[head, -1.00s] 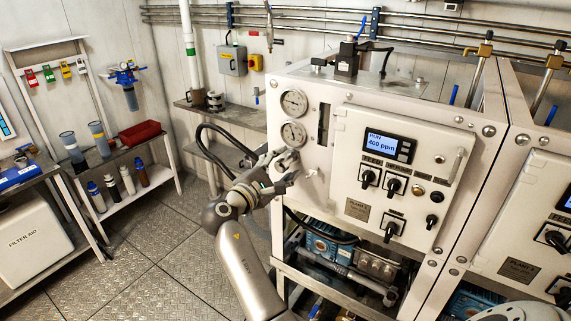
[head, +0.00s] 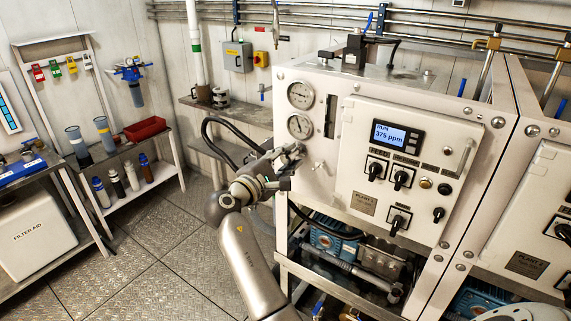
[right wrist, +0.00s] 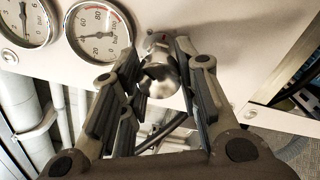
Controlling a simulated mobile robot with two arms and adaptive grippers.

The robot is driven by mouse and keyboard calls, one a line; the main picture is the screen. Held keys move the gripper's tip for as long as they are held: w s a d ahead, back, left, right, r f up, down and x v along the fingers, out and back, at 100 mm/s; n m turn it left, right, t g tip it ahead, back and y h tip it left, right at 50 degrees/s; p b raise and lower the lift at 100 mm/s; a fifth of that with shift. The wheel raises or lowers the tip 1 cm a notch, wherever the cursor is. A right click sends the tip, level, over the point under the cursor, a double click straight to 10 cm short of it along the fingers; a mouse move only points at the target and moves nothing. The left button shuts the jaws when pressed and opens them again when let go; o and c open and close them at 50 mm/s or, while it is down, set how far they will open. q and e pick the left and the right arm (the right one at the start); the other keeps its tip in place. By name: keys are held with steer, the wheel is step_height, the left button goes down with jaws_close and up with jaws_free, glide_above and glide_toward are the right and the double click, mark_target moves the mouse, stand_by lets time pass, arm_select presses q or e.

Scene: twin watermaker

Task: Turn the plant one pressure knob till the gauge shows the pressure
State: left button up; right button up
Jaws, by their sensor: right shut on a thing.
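The silver pressure knob (right wrist: 158,76) sits between the two dark finger pads of my right gripper (right wrist: 160,80) in the right wrist view. The gripper is shut on it, close to the white panel. In the head view, my right gripper (head: 292,155) is at the panel just below the lower gauge and hides the knob. The lower gauge (head: 300,127) shows close up in the right wrist view (right wrist: 100,32), marked 20 to 100; its needle points left, towards the low part of the scale. The plant one display (head: 390,136) reads 375 ppm. My left gripper is not in view.
The upper gauge (head: 301,95) is above the lower one. The plant one control box (head: 365,155) with several black switches is further right. A black hose (head: 225,124) loops behind my arm.

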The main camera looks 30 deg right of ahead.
steer(key=m+b, duration=0.3)
steer(key=shift+b, duration=0.3)
steer(key=shift+r+m+b, duration=0.2)
steer(key=shift+m+b, duration=1.3)
steer(key=shift+b, duration=0.05)
steer(key=shift+r, duration=0.1)
steer(key=o, duration=1)
steer(key=shift+d, duration=0.2)
steer(key=shift+f, duration=0.2)
